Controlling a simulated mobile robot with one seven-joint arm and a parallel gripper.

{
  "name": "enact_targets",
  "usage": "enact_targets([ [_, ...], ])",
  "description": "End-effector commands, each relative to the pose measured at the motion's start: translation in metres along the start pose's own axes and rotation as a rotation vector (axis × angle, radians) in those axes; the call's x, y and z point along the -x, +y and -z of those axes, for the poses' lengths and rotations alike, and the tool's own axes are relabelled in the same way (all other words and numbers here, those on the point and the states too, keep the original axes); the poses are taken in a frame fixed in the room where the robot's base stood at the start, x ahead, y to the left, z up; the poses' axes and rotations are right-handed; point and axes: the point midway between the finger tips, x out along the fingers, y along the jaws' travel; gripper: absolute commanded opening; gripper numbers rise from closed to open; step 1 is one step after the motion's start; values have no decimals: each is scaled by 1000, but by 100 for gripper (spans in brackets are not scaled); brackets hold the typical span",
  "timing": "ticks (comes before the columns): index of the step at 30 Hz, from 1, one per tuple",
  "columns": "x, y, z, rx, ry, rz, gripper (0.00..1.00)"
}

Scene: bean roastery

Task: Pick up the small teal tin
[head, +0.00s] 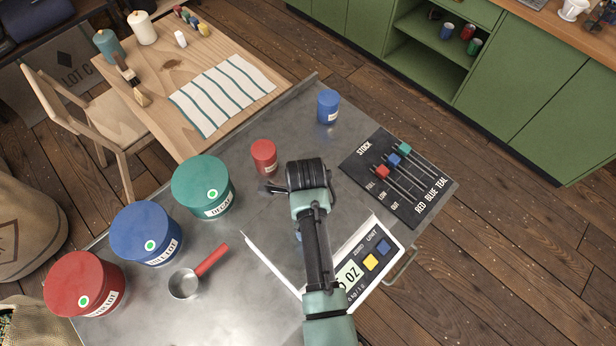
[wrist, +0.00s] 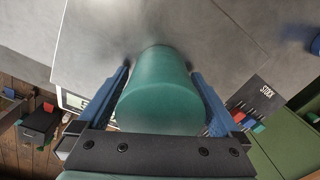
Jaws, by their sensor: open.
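The small teal tin (wrist: 160,98) fills the middle of the wrist view and stands between the two blue fingers of my gripper (wrist: 161,74). The fingers are open, one on each side of it; I cannot tell whether either touches it. In the head view my gripper (head: 270,189) is over the metal table, just below the small red tin, and the arm hides the small teal tin there. A large teal canister (head: 203,188) marked DECAF stands to the left.
A small red tin (head: 264,157) is close to my gripper. A small blue tin (head: 328,107) stands near the far edge. The scale (head: 393,240) and black stock board (head: 362,167) lie right. Blue (head: 146,232) and red (head: 85,283) canisters and a red-handled scoop (head: 184,284) are left.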

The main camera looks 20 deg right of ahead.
Motion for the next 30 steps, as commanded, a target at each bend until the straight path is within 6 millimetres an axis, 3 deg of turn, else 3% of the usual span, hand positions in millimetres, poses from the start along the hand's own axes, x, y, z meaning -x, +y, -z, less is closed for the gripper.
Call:
enact_targets([
  [5,0,0,0,0,0,0,98],
  [18,0,0,0,0,0,-1,20],
  [19,0,0,0,0,0,0,20],
  [20,0,0,0,0,0,0,10],
  [26,2,0,0,0,0,1,10],
  [30,16,-2,-1,0,-1,3,10],
])
